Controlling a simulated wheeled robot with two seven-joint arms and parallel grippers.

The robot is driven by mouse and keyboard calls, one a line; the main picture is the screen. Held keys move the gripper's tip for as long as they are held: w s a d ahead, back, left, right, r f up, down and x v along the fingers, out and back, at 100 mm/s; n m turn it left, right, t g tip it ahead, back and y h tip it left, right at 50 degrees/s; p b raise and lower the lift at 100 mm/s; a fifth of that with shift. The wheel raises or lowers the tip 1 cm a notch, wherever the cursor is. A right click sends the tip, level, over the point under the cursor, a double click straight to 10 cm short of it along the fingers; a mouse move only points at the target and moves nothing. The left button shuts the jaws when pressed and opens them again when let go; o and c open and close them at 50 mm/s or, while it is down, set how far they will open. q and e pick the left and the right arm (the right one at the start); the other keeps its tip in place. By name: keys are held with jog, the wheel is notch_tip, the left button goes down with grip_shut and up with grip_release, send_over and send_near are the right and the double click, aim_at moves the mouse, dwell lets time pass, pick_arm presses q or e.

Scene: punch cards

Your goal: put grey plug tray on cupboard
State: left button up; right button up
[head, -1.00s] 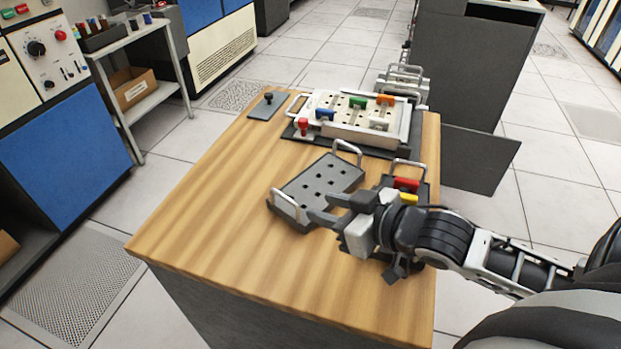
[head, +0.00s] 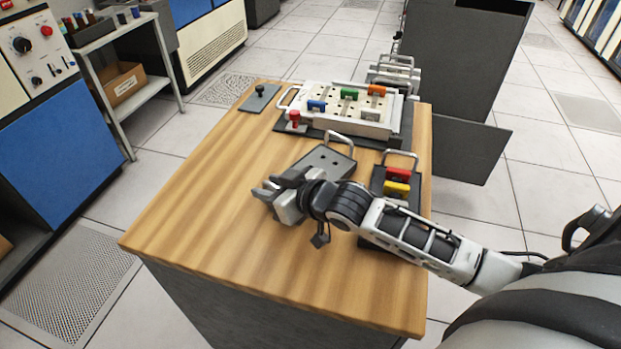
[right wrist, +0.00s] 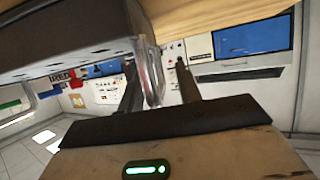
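The grey plug tray (head: 327,160) lies on the wooden tabletop (head: 205,180), with holes in its top and a metal handle standing at its far end. My right gripper (head: 271,188) is at its near end and hides part of the tray and the near handle. In the right wrist view the tray (right wrist: 65,45) is upper left, and its metal handle (right wrist: 152,78) stands between my two separated fingers (right wrist: 160,85). The gripper looks open around the handle; contact is not clear. A dark grey cupboard (head: 455,65) stands beyond the table at right. My left gripper is out of view.
A dark tray with red and yellow plugs (head: 397,181) sits right of the grey tray, close to my forearm. A white plug board (head: 345,122) stands behind. A small dark plate with a knob (head: 259,97) is at back left. The table's left side is clear.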

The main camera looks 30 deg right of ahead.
jog(key=shift+w, duration=0.1)
grip_shut()
dwell(0.3)
dwell(1.1)
